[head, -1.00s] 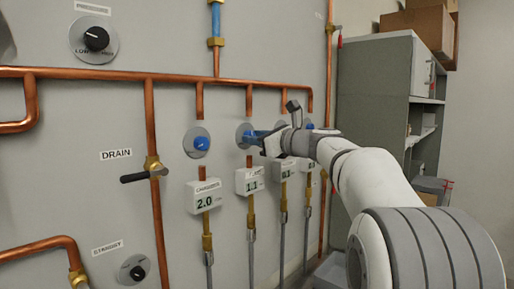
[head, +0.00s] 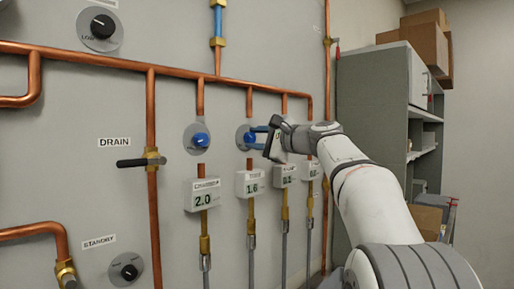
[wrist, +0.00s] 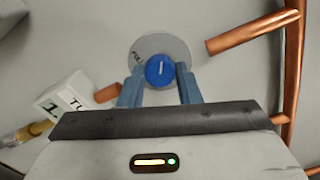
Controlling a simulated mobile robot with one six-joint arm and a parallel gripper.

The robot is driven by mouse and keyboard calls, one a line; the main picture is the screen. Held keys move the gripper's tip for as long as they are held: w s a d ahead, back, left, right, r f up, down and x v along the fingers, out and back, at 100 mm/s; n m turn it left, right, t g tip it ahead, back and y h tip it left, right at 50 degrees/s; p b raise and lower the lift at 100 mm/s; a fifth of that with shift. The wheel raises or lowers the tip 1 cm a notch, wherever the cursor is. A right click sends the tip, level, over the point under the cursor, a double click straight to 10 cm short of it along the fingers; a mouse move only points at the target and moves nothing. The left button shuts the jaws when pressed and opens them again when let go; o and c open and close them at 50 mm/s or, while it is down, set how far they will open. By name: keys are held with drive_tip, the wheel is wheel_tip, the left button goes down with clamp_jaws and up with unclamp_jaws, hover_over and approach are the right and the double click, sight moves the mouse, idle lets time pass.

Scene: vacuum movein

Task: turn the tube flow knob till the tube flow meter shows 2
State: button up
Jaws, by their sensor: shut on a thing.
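The tube flow knob (head: 250,137) is a round blue knob on a grey disc, second from the left in the row of knobs. It also shows in the wrist view (wrist: 160,71), between the blue fingers of my gripper (wrist: 159,80). My gripper (head: 258,137) is shut on this knob in the head view, pointing at the panel. The tube flow meter (head: 251,184) is the white box below the knob and reads 1.6. In the wrist view the meter (wrist: 62,103) is tilted and only partly seen, with "TU" and a 1 showing.
The left neighbour knob (head: 200,140) is blue, above a meter (head: 203,194) reading 2.0. Two more meters stand to the right, with their knobs hidden behind my arm. Copper pipes (head: 180,74) run above and beside the knobs. A grey cabinet (head: 372,95) stands at right.

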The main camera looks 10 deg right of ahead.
drive_tip(key=n+b, duration=0.2)
drive_tip(key=n, duration=0.2)
drive_tip(key=shift+f+n+b, duration=0.15)
drive_tip(key=shift+n+b, duration=1.2)
drive_tip(key=shift+n, duration=1.25)
drive_tip(key=o, duration=1)
drive_tip(key=shift+c, duration=0.2)
drive_tip(key=b+v, duration=0.1)
drive_tip(key=v, duration=0.6)
drive_tip(key=shift+s+d+b, duration=0.25)
drive_tip(key=shift+b, duration=0.1)
